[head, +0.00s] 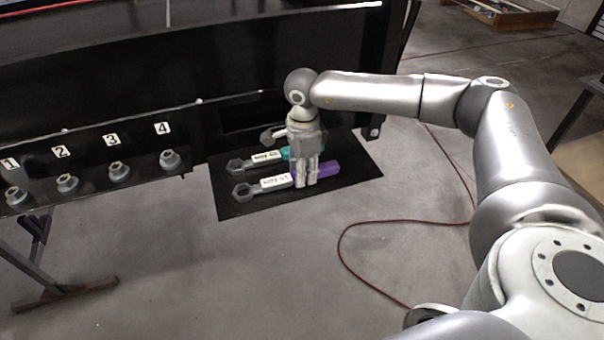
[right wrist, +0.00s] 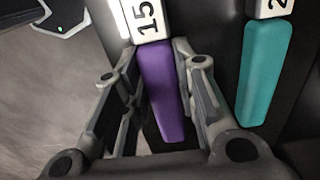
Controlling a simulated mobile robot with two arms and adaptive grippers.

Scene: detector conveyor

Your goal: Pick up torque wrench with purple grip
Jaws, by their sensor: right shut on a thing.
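In the right wrist view, the fingers of my right gripper (right wrist: 150,52) stand on either side of the purple grip (right wrist: 163,90). The wrench looks to be still at mat level. My left gripper is not in view.
A wrench with a teal grip (right wrist: 264,70) lies close beside the purple one. Another wrench head (head: 267,137) shows behind my gripper. Numbered bolts (head: 118,172) line a dark rail at left. A red cable (head: 345,228) lies on the open floor.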

